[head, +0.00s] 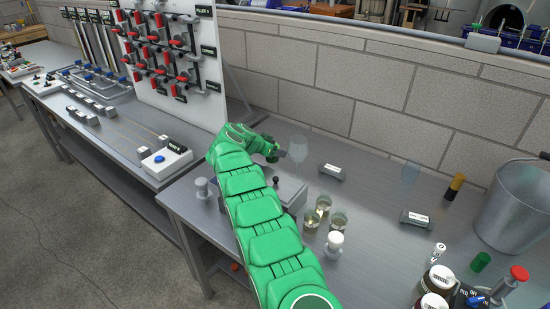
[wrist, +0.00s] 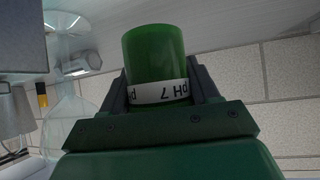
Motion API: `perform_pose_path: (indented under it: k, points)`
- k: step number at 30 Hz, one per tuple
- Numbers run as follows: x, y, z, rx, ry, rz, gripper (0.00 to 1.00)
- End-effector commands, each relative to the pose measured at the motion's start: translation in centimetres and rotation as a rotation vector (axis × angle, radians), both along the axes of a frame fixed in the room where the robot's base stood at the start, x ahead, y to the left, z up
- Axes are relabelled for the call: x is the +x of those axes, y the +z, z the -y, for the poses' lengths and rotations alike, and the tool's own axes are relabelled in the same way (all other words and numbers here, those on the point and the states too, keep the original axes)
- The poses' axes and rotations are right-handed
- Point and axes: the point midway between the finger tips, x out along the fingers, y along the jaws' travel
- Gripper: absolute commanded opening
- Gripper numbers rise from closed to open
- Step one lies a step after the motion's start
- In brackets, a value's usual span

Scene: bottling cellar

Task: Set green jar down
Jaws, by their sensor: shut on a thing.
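In the head view my gripper (head: 276,153) is above the back left of the steel bench (head: 375,225), beside a clear wine glass (head: 298,148). The jar is too small and covered there to make out clearly. I cannot tell whether the jar touches the bench.
Several small glasses (head: 311,222) and a white-topped jar (head: 335,242) stand right of my arm. A metal bucket (head: 515,208), a small green cylinder (head: 481,262) and brown jars (head: 437,281) are at the right. The bench middle is clear.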

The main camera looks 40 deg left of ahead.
Motion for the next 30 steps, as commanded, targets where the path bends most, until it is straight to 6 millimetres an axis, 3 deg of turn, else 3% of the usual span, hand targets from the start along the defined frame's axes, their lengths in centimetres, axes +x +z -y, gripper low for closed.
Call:
perform_pose_path:
  k: [9, 30]
  points:
    - [0.0, -3.3, 0.0, 0.0, 0.0, 0.001, 0.0]
    - [0.0, -4.5, 0.0, -0.001, 0.001, 0.0, 0.0]
